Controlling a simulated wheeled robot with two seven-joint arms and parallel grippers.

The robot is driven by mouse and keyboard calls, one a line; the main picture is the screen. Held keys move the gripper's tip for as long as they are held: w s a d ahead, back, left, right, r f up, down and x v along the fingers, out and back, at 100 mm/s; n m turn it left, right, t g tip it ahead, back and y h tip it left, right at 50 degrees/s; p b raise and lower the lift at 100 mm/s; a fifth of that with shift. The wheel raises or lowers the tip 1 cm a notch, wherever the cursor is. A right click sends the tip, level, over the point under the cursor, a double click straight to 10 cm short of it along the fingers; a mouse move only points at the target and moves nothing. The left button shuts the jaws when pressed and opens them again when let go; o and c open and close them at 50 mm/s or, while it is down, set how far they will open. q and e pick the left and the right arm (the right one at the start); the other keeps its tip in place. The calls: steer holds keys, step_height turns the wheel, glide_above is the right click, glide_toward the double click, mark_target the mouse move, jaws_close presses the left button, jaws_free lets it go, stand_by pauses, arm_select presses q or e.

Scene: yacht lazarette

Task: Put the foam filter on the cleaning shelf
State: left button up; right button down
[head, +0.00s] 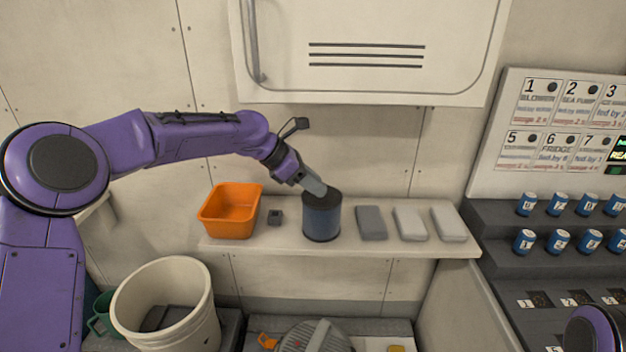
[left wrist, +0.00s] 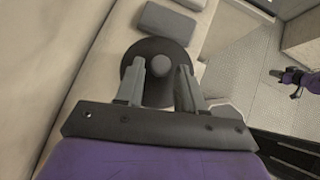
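A blue cylinder (head: 322,221) with a dark round top stands upright on the pale wall shelf (head: 265,246). It may be the foam filter, but I cannot tell for sure. In the left wrist view its dark top (left wrist: 157,47) has a round grey centre (left wrist: 161,65). My left gripper (head: 316,187) is at the top of this cylinder, fingers pointing down. In the left wrist view its fingers (left wrist: 160,70) are apart on either side of the grey centre, with gaps showing. My right gripper (left wrist: 284,82) shows small at the right edge of that view; its fingers are unclear.
An orange bin (head: 230,212) and a small dark block (head: 274,217) are left of the cylinder. A grey pad (head: 371,222) and two pale pads (head: 410,223) (head: 448,222) lie right. A white bucket (head: 168,300) stands below; stepped racks with blue cans (head: 527,204) are right.

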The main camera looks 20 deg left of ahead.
arm_select(q)
steer(key=shift+o, duration=0.2)
steer(key=s+a+b, duration=0.1)
steer(key=s+a, duration=0.2)
steer(key=a, duration=0.2)
steer(key=s+a+r+b, duration=0.1)
steer(key=s+a, duration=0.2)
steer(key=a, duration=0.3)
steer(key=shift+s, duration=0.3)
